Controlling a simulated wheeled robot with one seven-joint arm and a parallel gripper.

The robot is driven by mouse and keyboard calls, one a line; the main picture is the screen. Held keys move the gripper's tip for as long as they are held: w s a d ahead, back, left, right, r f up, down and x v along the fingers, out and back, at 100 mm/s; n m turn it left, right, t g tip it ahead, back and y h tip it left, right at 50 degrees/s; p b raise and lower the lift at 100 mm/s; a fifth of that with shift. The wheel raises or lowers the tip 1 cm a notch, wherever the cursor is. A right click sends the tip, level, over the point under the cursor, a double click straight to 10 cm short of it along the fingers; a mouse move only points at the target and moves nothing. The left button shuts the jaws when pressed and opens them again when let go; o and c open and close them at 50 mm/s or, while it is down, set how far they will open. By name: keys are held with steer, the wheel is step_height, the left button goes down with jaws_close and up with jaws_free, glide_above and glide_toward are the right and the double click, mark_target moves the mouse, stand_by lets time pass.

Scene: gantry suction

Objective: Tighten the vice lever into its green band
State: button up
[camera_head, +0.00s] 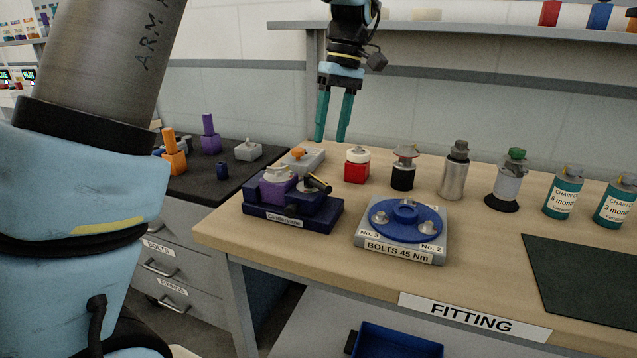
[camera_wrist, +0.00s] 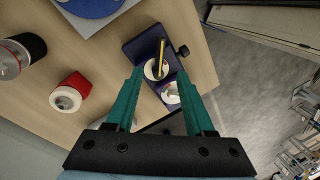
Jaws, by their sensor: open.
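The dark navy vice (camera_head: 328,213) stands on the left end of the wooden bench, with a purple part (camera_head: 277,188) bearing a pale round top in it. Its dark lever (camera_head: 318,183) sticks up at a slant on the right side. In the wrist view the vice (camera_wrist: 137,48) lies beyond my fingertips, and a yellow-and-dark bar (camera_wrist: 162,55), likely the lever, crosses a pale disc.
A grey bolt fixture with a blue disc (camera_head: 408,232) stands right of the vice. A red block (camera_head: 356,170), a dark-banded can (camera_head: 403,175) and several bottles line the back. A dark mat (camera_head: 590,280) lies at right. The bench's front middle is clear.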

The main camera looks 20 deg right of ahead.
mark_target(321, 182)
steer(key=f, duration=0.3)
steer(key=a+f, duration=0.1)
steer(key=f, duration=0.2)
steer(key=a+f+p, duration=0.1)
steer(key=f, duration=0.3)
steer(key=shift+s, duration=0.25)
jaws_close()
stand_by(1.0)
